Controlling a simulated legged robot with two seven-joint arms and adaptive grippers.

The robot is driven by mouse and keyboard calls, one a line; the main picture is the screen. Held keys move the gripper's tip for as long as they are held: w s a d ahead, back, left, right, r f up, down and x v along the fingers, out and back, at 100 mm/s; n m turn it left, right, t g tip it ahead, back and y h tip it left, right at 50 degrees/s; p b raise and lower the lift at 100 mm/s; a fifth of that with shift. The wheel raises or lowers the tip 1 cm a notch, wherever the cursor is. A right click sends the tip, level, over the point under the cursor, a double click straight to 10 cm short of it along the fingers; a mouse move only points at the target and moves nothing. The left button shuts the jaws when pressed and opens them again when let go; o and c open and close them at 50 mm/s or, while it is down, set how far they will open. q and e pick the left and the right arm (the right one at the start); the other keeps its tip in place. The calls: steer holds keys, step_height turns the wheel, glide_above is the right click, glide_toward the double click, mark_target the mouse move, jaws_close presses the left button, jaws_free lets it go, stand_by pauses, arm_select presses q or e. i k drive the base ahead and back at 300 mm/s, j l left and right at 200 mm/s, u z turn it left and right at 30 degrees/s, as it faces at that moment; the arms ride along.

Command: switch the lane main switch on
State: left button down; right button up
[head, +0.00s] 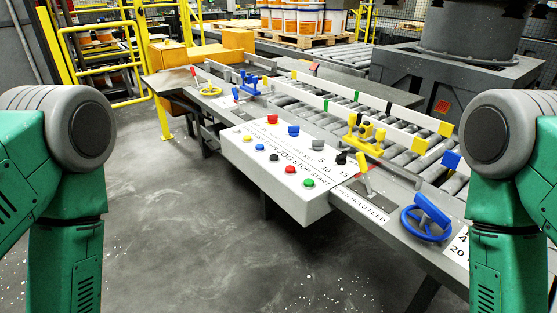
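A white control box (270,190) stands at the front edge of the conveyor lane, in the middle of the head view. Its sloped top carries a red knob (272,119), a blue knob (293,130) and a black knob (340,158) along the back.
A red-handled lever (363,163) and a blue handwheel (426,220) sit right of the box. The roller conveyor (410,152) lies behind. The floor (165,215) in front is clear.

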mark_target(273, 120)
steer(key=i+j, duration=0.6)
steer(key=j, duration=0.15)
steer(key=i+j, duration=0.6)
steer(key=j, duration=0.15)
